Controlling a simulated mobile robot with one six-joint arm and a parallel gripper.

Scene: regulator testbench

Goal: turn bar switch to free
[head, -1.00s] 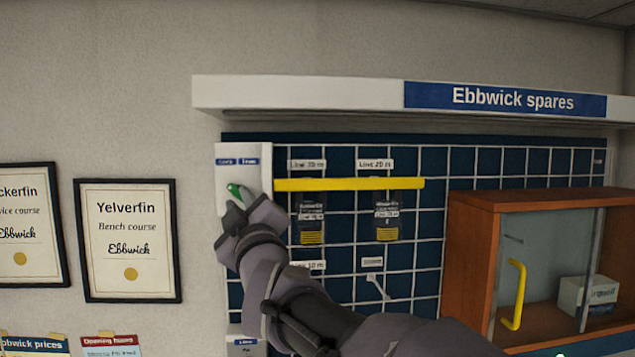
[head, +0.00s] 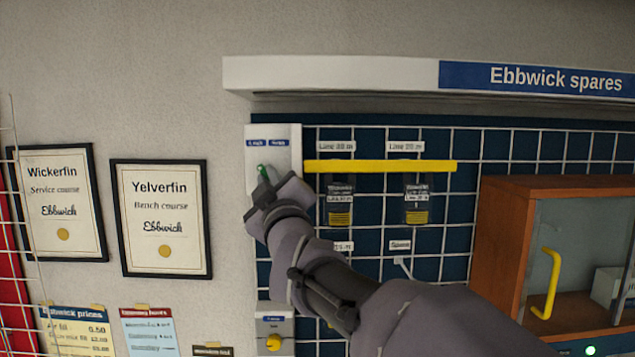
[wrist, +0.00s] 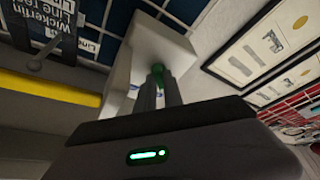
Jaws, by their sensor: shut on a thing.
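The bar switch is a white box (head: 288,150) at the upper left of the dark blue grid board, with two small blue labels on its top that are too blurred to read surely. Its green knob (head: 263,169) stands out below the labels, mostly hidden by my gripper. My gripper (head: 264,183) is shut on the green knob. In the wrist view the knob (wrist: 157,72) shows between my fingertips (wrist: 160,88), against the white box (wrist: 150,48).
A white shelf (head: 330,75) juts out above the box. A wooden cabinet (head: 500,230) with a yellow handle (head: 550,285) stands at right. Framed certificates (head: 160,218) hang at left. A small box with a yellow knob (head: 273,342) sits below.

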